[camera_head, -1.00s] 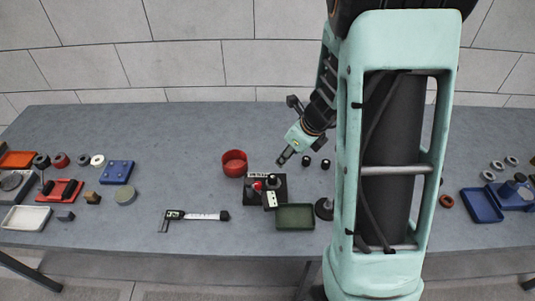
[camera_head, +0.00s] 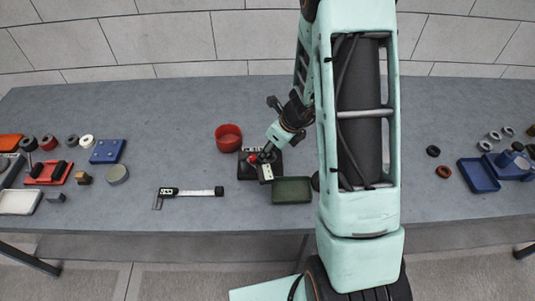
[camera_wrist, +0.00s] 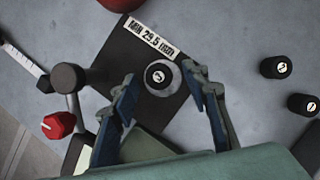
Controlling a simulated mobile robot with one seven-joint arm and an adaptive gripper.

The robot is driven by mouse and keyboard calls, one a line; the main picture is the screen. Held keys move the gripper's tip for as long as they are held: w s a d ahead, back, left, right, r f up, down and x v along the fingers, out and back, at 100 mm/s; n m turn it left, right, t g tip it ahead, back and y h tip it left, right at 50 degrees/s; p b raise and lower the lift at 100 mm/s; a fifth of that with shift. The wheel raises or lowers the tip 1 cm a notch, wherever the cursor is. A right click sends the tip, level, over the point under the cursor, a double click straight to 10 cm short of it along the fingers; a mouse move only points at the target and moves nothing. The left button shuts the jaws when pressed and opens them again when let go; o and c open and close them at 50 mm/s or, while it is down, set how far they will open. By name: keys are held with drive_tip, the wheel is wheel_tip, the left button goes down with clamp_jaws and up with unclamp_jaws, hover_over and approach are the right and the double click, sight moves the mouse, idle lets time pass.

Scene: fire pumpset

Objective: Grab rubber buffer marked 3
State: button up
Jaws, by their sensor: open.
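In the wrist view a black round rubber buffer (camera_wrist: 159,75) with a white-marked top stands on a grey disc on the black plate labelled "MIN 29.5 mm" (camera_wrist: 150,38). Its mark is too small to read surely. Two similar black buffers stand to the right, one upper (camera_wrist: 275,67) and one lower (camera_wrist: 303,104); their marks are also unclear. My gripper (camera_wrist: 158,84) is open, its blue-padded fingers to either side of the buffer on the plate in the picture. Contact is not visible. In the head view my gripper (camera_head: 265,157) is over the black plate and hides the buffer.
A red knob (camera_wrist: 58,125) and a dark post (camera_wrist: 68,78) stand close left of my fingers. A red cup (camera_head: 228,138) is behind the plate, a green tray (camera_head: 292,190) at its front right. A caliper (camera_head: 190,191) lies left. Table behind the cup is clear.

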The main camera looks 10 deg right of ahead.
drive_tip(key=shift+w+f, duration=0.1)
drive_tip(key=shift+f, duration=0.1)
drive_tip(key=c, duration=1.1)
drive_tip(key=shift+r, duration=0.15)
